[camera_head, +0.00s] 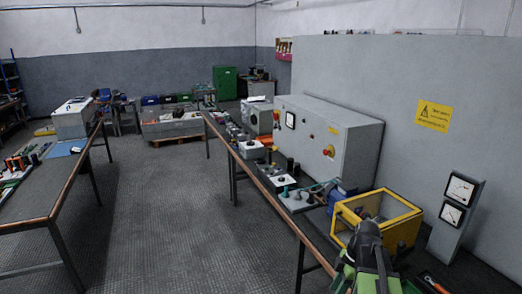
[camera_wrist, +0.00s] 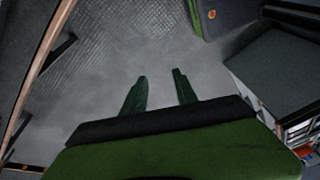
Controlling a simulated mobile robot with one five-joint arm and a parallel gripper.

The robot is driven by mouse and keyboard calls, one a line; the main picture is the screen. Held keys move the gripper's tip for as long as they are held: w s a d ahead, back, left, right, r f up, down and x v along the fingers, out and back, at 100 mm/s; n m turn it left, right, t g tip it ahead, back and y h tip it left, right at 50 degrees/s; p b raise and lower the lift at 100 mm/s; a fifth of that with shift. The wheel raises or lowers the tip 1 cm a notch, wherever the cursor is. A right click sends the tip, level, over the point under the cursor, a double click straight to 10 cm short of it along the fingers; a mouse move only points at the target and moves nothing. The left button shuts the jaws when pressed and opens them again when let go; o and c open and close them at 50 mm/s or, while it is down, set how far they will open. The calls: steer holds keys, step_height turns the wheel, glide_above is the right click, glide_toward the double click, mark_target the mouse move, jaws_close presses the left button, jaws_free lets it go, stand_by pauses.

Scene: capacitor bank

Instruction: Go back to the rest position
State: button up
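My gripper (camera_wrist: 160,76) shows in the wrist view with its two dark green fingers apart and nothing between them. It is open over a patch of grey floor (camera_wrist: 105,60). In the head view my green and dark grey arm is folded low at the bottom right, in front of the yellow-framed box. My gripper's fingers cannot be made out there.
A long bench (camera_head: 222,128) runs along the right with a grey cabinet (camera_head: 335,140), a yellow-framed box (camera_head: 408,218) and a two-dial meter panel (camera_head: 455,212). Another bench (camera_head: 40,205) stands at the left. The floor (camera_head: 165,200) between them is clear.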

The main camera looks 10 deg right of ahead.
steer(key=s+a+m+h, duration=0.1)
steer(key=a+m+h, duration=0.2)
steer(key=a+m, duration=1.1)
steer(key=shift+s+a+f+m, duration=0.15)
steer(key=shift+a+f+m, duration=0.3)
steer(key=shift+m, duration=0.35)
